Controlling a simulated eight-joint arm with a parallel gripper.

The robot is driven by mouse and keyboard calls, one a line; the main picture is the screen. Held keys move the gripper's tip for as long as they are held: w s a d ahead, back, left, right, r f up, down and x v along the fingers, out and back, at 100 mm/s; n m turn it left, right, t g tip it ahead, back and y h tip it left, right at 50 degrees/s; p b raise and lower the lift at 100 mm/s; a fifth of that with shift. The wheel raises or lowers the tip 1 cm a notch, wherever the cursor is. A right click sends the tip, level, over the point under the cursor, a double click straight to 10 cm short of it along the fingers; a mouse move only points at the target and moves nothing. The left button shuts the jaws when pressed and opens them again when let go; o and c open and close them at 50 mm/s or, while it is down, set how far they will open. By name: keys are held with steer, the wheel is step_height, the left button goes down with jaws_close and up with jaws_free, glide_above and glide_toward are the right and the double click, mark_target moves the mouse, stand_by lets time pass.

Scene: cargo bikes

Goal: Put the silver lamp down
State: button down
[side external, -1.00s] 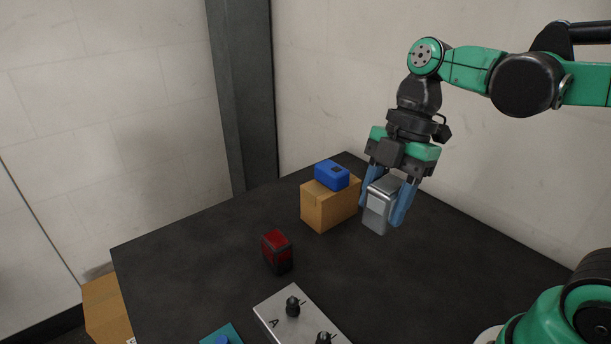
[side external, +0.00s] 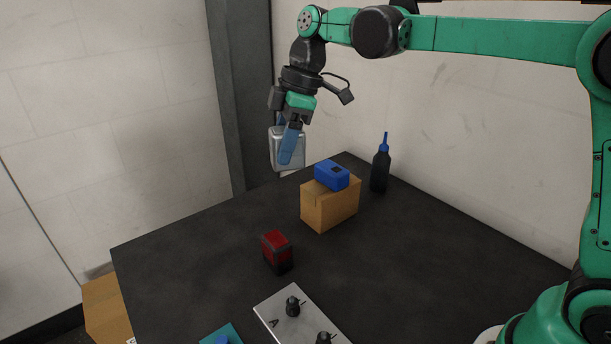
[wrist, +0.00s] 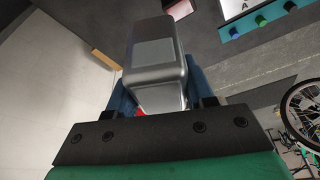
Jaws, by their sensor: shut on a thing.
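The silver lamp (side external: 277,148) is a boxy metallic block held between the blue fingers of my gripper (side external: 289,146). In the side view it hangs in the air above the far left part of the dark table (side external: 190,238), left of the cardboard box. In the wrist view the silver lamp (wrist: 156,60) fills the space between the fingers of my gripper (wrist: 160,92). My gripper is shut on it, and the near finger hides part of it in the side view.
A cardboard box (side external: 328,206) carries a blue block (side external: 331,175). A black bottle with a blue nozzle (side external: 380,171) stands behind it. A red and black block (side external: 277,251) and a light panel with black knobs (side external: 291,326) are nearer. The table's left part is clear.

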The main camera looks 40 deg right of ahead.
steer(key=w+a+f+m+t, duration=0.1)
steer(key=w+a+f+m, duration=0.4)
steer(key=w+f, duration=0.45)
steer(key=shift+n+h, duration=0.4)
steer(key=x, duration=0.5)
steer(key=s+x, duration=0.1)
steer(key=x, duration=0.2)
steer(key=shift+d, duration=0.2)
steer(key=shift+f, duration=0.25)
steer(key=shift+c, duration=1.7)
jaws_free()
steer(key=shift+r, duration=0.1)
